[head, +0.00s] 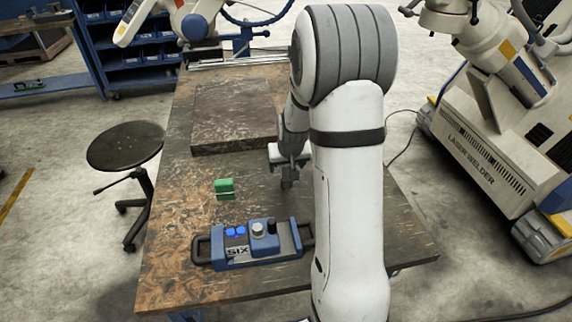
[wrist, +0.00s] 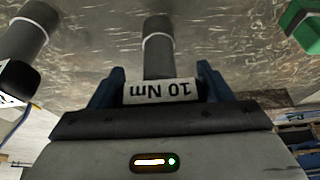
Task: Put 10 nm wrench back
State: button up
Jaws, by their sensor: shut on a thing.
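The 10 Nm wrench (wrist: 158,55) is a dark grey cylinder with a pale ring and a white label reading "10 Nm", upside down in the wrist view. My gripper (wrist: 158,84) is shut on it, with a blue finger on either side of the label. In the head view my gripper (head: 288,178) is over the right part of the brown worktable (head: 190,285), partly behind my arm.
A green block (head: 225,187) stands left of my gripper. A raised dark slab (head: 235,112) is farther back. A similar grey cylinder (wrist: 28,30) shows at left in the wrist view. A black stool (head: 125,145) stands left.

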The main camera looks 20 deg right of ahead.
jog(key=o, duration=0.8)
jog(key=shift+f, duration=0.15)
jog(key=o, duration=0.5)
jog(key=shift+c, duration=0.2)
